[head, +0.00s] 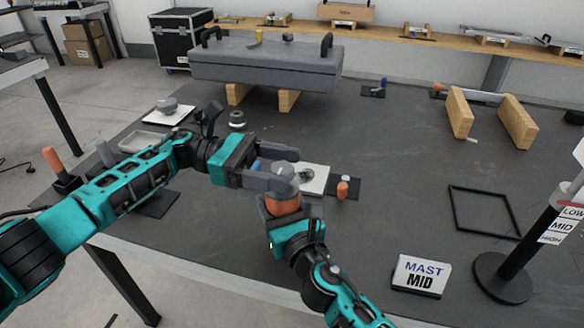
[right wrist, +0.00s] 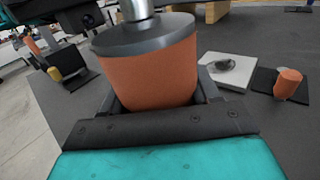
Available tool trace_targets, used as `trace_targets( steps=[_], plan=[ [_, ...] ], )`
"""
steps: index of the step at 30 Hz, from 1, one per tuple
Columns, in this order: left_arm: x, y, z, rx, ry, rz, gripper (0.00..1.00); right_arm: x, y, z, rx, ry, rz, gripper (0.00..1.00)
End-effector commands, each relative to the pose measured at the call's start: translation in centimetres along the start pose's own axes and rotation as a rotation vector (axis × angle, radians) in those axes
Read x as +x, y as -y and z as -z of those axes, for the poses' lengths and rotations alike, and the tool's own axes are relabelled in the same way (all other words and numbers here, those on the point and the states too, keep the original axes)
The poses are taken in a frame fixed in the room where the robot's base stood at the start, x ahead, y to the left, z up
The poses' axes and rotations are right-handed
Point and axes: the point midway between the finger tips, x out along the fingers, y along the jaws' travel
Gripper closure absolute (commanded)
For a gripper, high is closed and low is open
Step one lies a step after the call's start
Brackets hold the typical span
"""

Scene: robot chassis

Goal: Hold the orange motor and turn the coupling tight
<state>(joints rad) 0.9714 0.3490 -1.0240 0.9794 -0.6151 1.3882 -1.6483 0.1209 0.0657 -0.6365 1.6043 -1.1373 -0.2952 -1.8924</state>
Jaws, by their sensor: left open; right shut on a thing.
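The orange motor (head: 282,205) stands upright in my right gripper (head: 284,218), near the table's front edge. In the right wrist view the orange motor (right wrist: 150,72) has a grey top cap, and the right gripper's jaws close on its sides. A silver shaft or coupling (right wrist: 138,10) rises from the cap and is cut off by the top of that view. My left gripper (head: 282,166) reaches in from the left at the motor's top. Its fingers are open around the coupling area and hide most of the coupling; I cannot tell whether they touch it.
A white plate (head: 318,190) with a grey round part lies just behind the motor. Beside it, a small orange-handled item (head: 343,188) stands on a dark mat. A grey case (head: 265,68) rests on wooden blocks at the back. A MAST MID sign (head: 420,275) stands front right.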

Motion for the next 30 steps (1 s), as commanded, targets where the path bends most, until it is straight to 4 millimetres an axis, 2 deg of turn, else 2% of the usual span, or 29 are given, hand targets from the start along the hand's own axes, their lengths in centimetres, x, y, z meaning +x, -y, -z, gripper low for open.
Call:
trace_targets(
  steps=[3,6,16,30],
  plan=[
    [1.6,0.0,0.0,0.000,0.001,0.001,0.29,0.0,0.0,0.0,0.000,0.000,0.000,0.99],
    [2.2,0.0,0.0,0.000,0.000,0.001,0.29,0.0,0.0,0.0,0.000,0.000,0.000,0.99],
    [2.6,0.0,0.0,0.000,-0.001,0.000,0.29,0.0,0.0,0.0,0.000,0.000,0.000,0.99],
    [2.5,0.0,0.0,0.000,-0.001,0.000,0.73,0.0,0.0,0.0,0.000,0.000,0.000,0.99]
  ],
)
